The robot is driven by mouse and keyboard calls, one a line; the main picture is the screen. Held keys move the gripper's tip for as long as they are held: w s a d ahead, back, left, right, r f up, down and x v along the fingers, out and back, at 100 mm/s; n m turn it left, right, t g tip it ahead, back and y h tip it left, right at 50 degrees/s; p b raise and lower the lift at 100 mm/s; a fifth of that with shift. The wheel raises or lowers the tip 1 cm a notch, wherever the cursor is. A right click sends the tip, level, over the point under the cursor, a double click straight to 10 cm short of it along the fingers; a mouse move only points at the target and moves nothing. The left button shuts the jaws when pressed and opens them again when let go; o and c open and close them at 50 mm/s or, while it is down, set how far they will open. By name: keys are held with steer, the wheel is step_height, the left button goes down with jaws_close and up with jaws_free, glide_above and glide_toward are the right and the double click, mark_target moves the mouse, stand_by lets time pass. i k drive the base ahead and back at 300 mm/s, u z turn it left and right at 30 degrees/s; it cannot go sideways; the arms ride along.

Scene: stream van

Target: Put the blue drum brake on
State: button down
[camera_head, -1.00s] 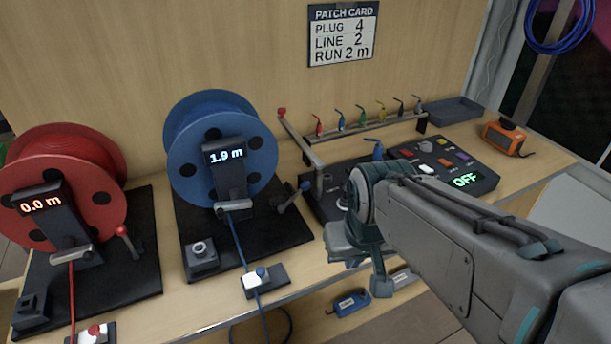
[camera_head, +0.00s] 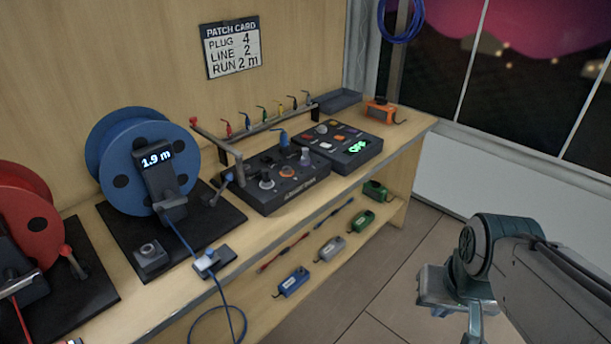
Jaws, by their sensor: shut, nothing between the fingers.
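The blue drum (camera_head: 128,170) stands on a black base (camera_head: 190,245) on the bench, its display reading 1.9 m. To its right, a dark brake lever (camera_head: 215,190) with a blue knob leans up from the base. Whether the brake is on cannot be told from its angle. My gripper (camera_head: 474,322) is at the lower right, over the floor and well clear of the bench and lever. It is shut and empty, its fingertips partly cut off by the frame edge.
The red drum (camera_head: 22,220) with a red-knobbed lever (camera_head: 72,262) stands left. A control panel (camera_head: 280,178) and a rail of coloured plugs (camera_head: 270,125) are right of the lever. A blue cable (camera_head: 190,245) runs off the front through a small clamp (camera_head: 207,262). Floor between bench and gripper is clear.

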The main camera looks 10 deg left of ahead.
mark_target(230, 177)
steer(key=z, duration=0.3)
steer(key=k, duration=0.4)
steer(key=z, duration=0.5)
steer(key=i, duration=1)
steer(key=u, duration=0.35)
steer(key=i, duration=0.85)
steer(key=u, duration=1.6)
steer(key=i, duration=0.9)
steer(key=u, duration=0.15)
